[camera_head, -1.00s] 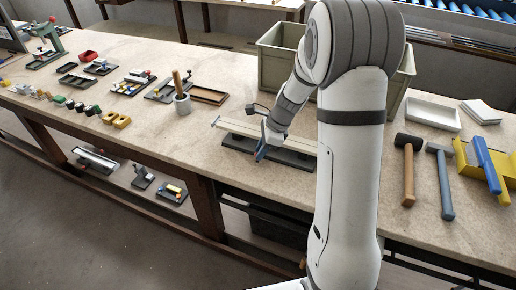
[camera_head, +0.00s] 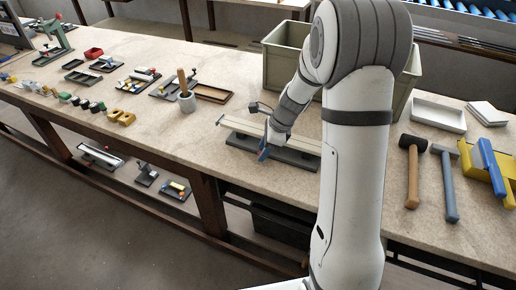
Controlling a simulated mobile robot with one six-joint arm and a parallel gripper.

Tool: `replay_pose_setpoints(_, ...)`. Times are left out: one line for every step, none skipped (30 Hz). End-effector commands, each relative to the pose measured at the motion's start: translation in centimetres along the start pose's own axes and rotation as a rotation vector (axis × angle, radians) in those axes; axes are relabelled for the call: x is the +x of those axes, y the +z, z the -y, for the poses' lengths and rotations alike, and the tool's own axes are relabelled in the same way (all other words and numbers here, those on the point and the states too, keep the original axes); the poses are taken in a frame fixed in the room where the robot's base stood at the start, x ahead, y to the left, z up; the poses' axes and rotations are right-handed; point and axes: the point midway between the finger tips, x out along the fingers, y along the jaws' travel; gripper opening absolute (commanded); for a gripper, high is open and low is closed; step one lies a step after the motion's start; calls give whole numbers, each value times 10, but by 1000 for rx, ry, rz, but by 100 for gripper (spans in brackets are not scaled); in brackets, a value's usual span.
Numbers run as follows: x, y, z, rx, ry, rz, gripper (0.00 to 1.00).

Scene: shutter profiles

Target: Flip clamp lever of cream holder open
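A long cream bar (camera_head: 232,123) lies along a dark grey base (camera_head: 240,142) on the workbench, left of my arm's upright link. This looks like the cream holder, but I cannot make out its clamp lever. My gripper (camera_head: 264,153) points down at the middle of this holder, over or against its front side. A small blue and red part shows at the fingertips. The fingers are too small to tell whether they are open or shut.
A large olive-grey crate (camera_head: 283,68) stands behind my arm. A grey cup with a wooden handle (camera_head: 187,102) and a brown tray (camera_head: 213,93) are to the left. Two hammers (camera_head: 412,175) and a white tray (camera_head: 437,114) lie to the right. The bench in front of the holder is clear.

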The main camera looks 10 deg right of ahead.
Motion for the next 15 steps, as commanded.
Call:
replay_pose_setpoints(0,0,0,0,1,0,41)
replay_pose_setpoints(0,0,0,0,1,0,41)
replay_pose_setpoints(0,0,0,0,1,0,41)
replay_pose_setpoints(0,0,0,0,1,0,41)
replay_pose_setpoints(0,0,0,0,1,0,41)
replay_pose_setpoints(-2,0,0,0,1,0,41)
replay_pose_setpoints(-4,0,0,0,0,0,41)
replay_pose_setpoints(-6,0,0,0,0,0,41)
replay_pose_setpoints(-11,0,0,1,-1,1,41)
replay_pose_setpoints(-15,-1,1,1,-2,1,41)
replay_pose_setpoints(-20,-1,1,1,-2,0,41)
replay_pose_setpoints(-27,0,1,0,-3,0,41)
replay_pose_setpoints(-33,0,1,0,-3,0,41)
replay_pose_setpoints(-38,0,1,0,-3,1,41)
replay_pose_setpoints(-45,0,2,0,-4,0,41)
